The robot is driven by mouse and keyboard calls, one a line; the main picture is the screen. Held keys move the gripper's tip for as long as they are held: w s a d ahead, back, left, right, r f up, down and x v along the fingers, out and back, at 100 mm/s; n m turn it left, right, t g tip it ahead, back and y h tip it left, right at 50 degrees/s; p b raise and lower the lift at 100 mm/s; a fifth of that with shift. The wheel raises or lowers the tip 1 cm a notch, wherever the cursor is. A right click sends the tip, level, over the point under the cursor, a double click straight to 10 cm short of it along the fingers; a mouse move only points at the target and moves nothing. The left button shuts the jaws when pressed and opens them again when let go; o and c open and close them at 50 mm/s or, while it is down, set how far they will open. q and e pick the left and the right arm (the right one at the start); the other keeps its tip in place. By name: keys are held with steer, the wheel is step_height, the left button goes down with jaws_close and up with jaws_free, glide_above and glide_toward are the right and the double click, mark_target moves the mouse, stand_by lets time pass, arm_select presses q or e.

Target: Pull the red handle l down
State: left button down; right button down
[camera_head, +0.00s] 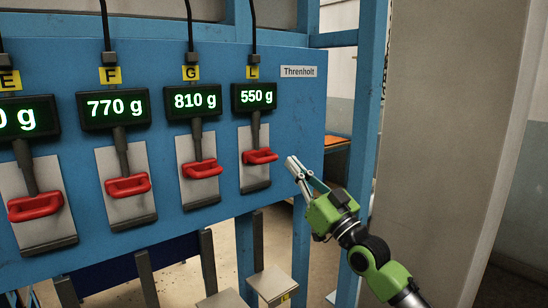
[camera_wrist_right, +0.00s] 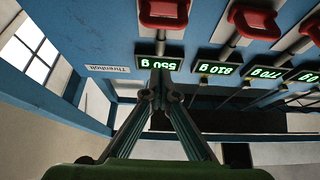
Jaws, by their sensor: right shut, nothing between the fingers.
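The red handle l (camera_head: 260,156) hangs at the right end of a blue panel, under the yellow tag L (camera_head: 253,72) and a display (camera_head: 254,97) reading 550 g. It sits on a dark lever in front of a grey plate. My right gripper (camera_head: 290,161) is just right of the handle, shut and empty, with a visible gap between them. In the right wrist view the same handle (camera_wrist_right: 163,13) appears upside down at the top, beyond the converged fingertips (camera_wrist_right: 160,78). My left gripper is not in view.
More red handles line the panel: one under G (camera_head: 202,169), one under F (camera_head: 128,186) and one under E (camera_head: 36,206). A blue post (camera_head: 368,100) and a grey wall (camera_head: 450,110) stand right of the panel. Grey platforms (camera_head: 270,284) lie below.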

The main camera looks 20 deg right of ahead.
steer(key=p+x, duration=0.2)
steer(key=x, duration=0.6)
steer(key=shift+w+a+f+p, duration=0.1)
steer(key=shift+w+f+p, duration=0.2)
steer(key=shift+f, duration=0.65)
steer(key=shift+w+a+f+p, duration=0.1)
steer(key=shift+w+f+p, duration=0.15)
steer(key=shift+f, duration=0.65)
